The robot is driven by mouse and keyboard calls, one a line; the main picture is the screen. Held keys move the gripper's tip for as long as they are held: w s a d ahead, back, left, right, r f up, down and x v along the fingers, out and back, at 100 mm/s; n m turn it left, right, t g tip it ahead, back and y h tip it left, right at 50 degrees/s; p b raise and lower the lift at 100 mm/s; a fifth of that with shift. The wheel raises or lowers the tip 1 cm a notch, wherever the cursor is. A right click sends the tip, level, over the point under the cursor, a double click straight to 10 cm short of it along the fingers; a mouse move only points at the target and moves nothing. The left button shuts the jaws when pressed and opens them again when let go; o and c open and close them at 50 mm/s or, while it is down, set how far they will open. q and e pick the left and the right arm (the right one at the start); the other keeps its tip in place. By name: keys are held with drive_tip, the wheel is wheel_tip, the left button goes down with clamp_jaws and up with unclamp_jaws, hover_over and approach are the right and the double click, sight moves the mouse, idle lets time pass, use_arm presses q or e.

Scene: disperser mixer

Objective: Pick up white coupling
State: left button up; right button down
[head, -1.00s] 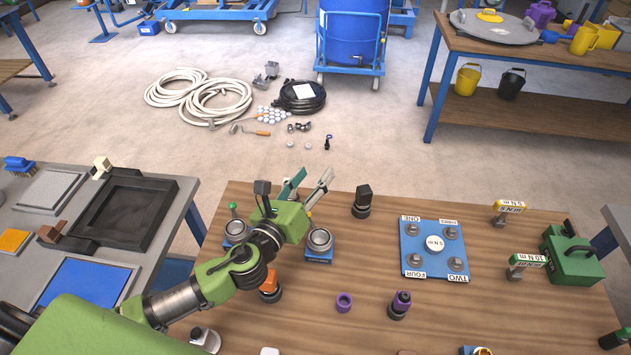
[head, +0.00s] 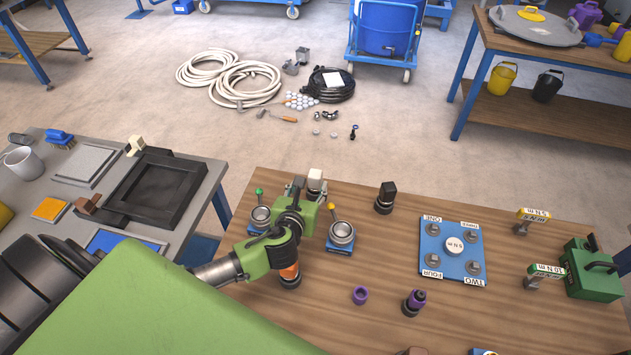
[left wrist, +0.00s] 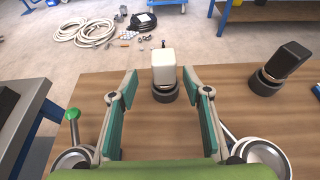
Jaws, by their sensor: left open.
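The white coupling (head: 315,179) stands upright in a dark round base near the far edge of the wooden table. In the left wrist view the white coupling (left wrist: 163,68) is straight ahead, between the fingers and beyond their tips. My left gripper (left wrist: 164,85) is open and empty, with its teal pads on either side of the line to the coupling. In the head view my left gripper (head: 305,190) is just in front of the coupling and partly hidden by its own wrist. My right gripper is not in view.
Metal cups on blue bases stand on both sides of my gripper, one with a green knob (head: 259,192), one with a yellow knob (head: 331,207). A black coupling (head: 386,190) stands to the right. A blue plate (head: 434,268) lies further right. An orange part (head: 290,272) is below my wrist.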

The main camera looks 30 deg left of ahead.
sight(314, 181)
use_arm(q)
drive_tip(key=shift+w, duration=0.4)
drive_tip(key=x, duration=0.4)
drive_tip(key=shift+w+d+p, duration=0.15)
drive_tip(key=shift+w+p, duration=0.1)
drive_tip(key=shift+p, duration=0.15)
clamp_jaws()
